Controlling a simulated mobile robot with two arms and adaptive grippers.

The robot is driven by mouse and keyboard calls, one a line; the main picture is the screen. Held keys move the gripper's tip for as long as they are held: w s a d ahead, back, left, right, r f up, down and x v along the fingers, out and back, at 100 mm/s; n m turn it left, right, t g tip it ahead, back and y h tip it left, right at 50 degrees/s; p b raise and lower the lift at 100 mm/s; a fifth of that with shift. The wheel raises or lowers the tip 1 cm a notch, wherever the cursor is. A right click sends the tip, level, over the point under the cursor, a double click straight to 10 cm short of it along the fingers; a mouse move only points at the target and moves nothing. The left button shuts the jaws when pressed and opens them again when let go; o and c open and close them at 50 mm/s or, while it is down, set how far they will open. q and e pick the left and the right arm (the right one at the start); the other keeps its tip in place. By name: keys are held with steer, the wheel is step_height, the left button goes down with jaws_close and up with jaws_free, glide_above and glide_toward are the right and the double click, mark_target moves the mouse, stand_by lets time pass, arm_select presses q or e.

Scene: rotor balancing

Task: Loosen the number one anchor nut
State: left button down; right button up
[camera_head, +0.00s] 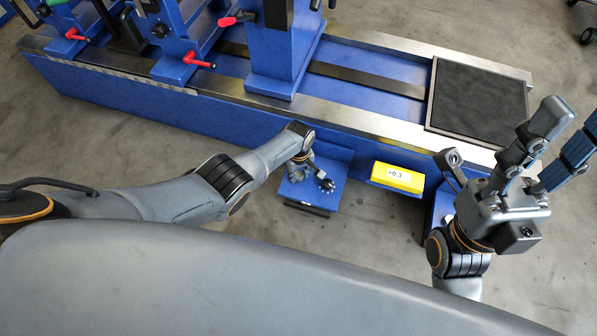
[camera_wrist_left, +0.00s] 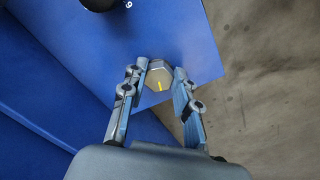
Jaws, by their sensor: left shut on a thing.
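The anchor nut (camera_wrist_left: 159,76) is a grey metal hex nut with a yellow line on its top, on a blue plate (camera_wrist_left: 190,30) in the left wrist view. I cannot read a number on the nut. My left gripper (camera_wrist_left: 160,82) is shut on the nut, a finger on either side. In the head view my left gripper (camera_head: 299,172) reaches down to a small blue box (camera_head: 312,200) at the machine's front, and hides the nut. My right gripper (camera_head: 520,165) is at the right, fingers spread, empty.
A black knob (camera_head: 328,185) sits on the blue box beside my left gripper. A yellow display (camera_head: 398,177) reading +0.3 is to its right. Behind stands the long blue machine bed (camera_head: 370,75) with red-handled levers and a black mat (camera_head: 480,98). Floor is clear in front.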

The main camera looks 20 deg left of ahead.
mark_target(299, 175)
arm_select(q)
steer(key=n, duration=0.6)
steer(key=shift+w+d+n, duration=0.1)
steer(key=shift+n, duration=0.2)
steer(key=n, duration=0.6)
steer(key=shift+w, duration=0.15)
steer(key=shift+n, duration=0.4)
steer(key=c, duration=1)
jaws_free()
steer(key=shift+w+r, duration=0.1)
steer(key=shift+r, duration=0.7)
step_height(299, 175, up, 10)
steer(key=shift+r, duration=0.2)
